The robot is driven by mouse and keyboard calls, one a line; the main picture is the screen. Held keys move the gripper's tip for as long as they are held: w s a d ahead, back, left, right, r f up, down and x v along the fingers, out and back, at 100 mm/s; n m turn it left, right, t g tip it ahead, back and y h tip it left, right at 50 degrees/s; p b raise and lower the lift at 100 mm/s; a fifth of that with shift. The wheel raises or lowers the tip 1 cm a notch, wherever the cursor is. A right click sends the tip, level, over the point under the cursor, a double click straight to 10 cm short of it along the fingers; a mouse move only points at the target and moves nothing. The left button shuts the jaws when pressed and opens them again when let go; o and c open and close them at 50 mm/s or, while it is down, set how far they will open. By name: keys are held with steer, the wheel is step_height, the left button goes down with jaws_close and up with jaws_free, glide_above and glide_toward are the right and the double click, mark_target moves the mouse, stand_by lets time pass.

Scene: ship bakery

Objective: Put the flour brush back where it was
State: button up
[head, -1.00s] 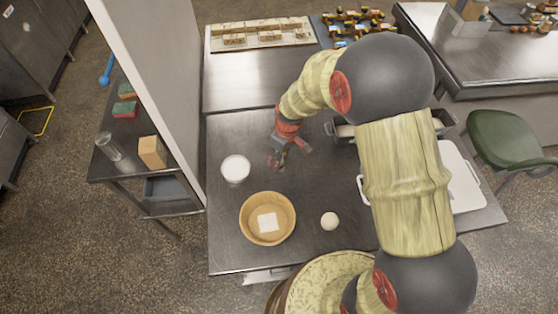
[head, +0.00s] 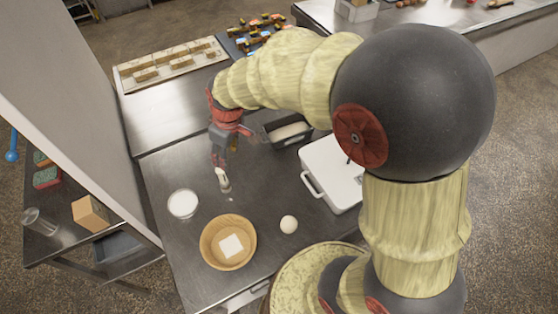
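My gripper (head: 218,160) points down over the steel table, above and to the right of the white cup (head: 183,204). A small pale object with a whitish end, apparently the flour brush (head: 223,180), extends below the fingertips. The fingers seem closed on its upper end, though they are small and partly hidden in this view. The brush's lower end is over the table, close to the surface; I cannot tell whether it touches.
A wooden bowl (head: 212,254) with a white square in it and a pale ball (head: 289,224) are nearer me. A dark loaf tin (head: 283,140) and a white lidded box (head: 333,178) stand to the right. A tall partition (head: 60,90) bounds the left.

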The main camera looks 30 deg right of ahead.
steer(key=s+d+r+m+t, duration=0.1)
steer(key=s+d+r+m, duration=0.2)
steer(key=s+r, duration=0.5)
steer(key=s+d+r+m+t+h, duration=0.1)
steer(key=s+d+r+m, duration=0.3)
steer(key=s+r, duration=0.4)
steer(key=s+t, duration=0.1)
steer(key=s, duration=0.3)
steer(key=shift+d+r+t, duration=0.15)
steer(key=shift+d+t, duration=0.15)
steer(key=shift+s, duration=0.1)
